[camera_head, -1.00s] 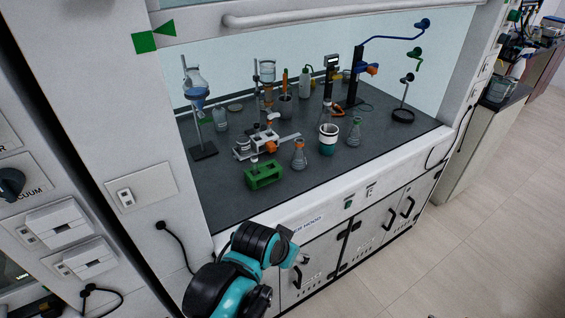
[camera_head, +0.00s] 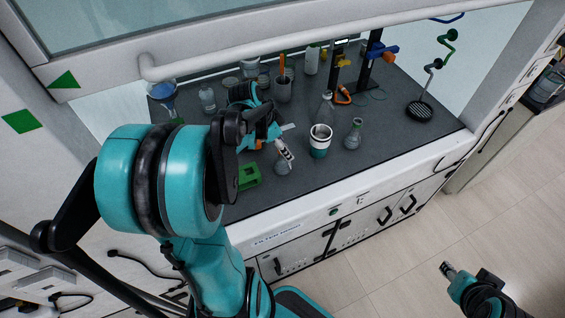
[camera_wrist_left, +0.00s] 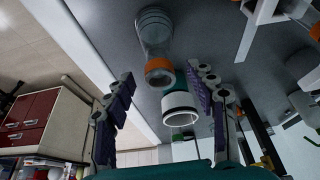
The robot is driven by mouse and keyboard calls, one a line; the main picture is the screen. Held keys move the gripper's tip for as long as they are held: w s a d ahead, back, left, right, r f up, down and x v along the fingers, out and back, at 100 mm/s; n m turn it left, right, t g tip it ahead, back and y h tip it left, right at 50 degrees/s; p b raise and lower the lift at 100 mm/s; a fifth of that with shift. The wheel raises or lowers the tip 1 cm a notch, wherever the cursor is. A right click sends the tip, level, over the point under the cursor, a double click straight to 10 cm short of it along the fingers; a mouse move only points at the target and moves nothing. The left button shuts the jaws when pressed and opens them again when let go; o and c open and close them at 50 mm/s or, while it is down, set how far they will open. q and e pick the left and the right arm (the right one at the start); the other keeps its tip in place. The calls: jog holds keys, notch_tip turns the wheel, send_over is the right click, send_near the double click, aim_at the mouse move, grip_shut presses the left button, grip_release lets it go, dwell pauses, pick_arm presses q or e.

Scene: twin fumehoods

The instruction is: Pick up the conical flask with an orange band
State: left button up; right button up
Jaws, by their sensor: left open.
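The conical flask with an orange band (camera_wrist_left: 157,73) shows in the left wrist view, its band and mouth toward me and its clear body behind. In the head view the flask (camera_head: 283,167) stands on the dark worktop, left of a white-and-teal cup (camera_head: 320,141), its top partly hidden by my left gripper (camera_head: 284,149). In the left wrist view my left gripper (camera_wrist_left: 162,97) is open, its fingers either side of the view, with the flask ahead between them and no visible contact. My right gripper (camera_head: 449,271) is at the lower right, outside the hood; its jaws are unclear.
The cup (camera_wrist_left: 181,109) also shows close by in the left wrist view. A green block (camera_head: 248,177) lies left of the flask, another conical flask (camera_head: 353,135) right of the cup. Stands and glassware fill the back. The raised sash rail (camera_head: 230,55) crosses above.

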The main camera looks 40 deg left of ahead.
aim_at(281, 167)
pick_arm(q)
jog(key=b+x, duration=0.1)
jog(key=x, duration=0.3)
jog(key=shift+f+b, duration=0.4)
jog(key=shift+r, duration=0.1)
grip_shut()
jog(key=shift+r, duration=0.1)
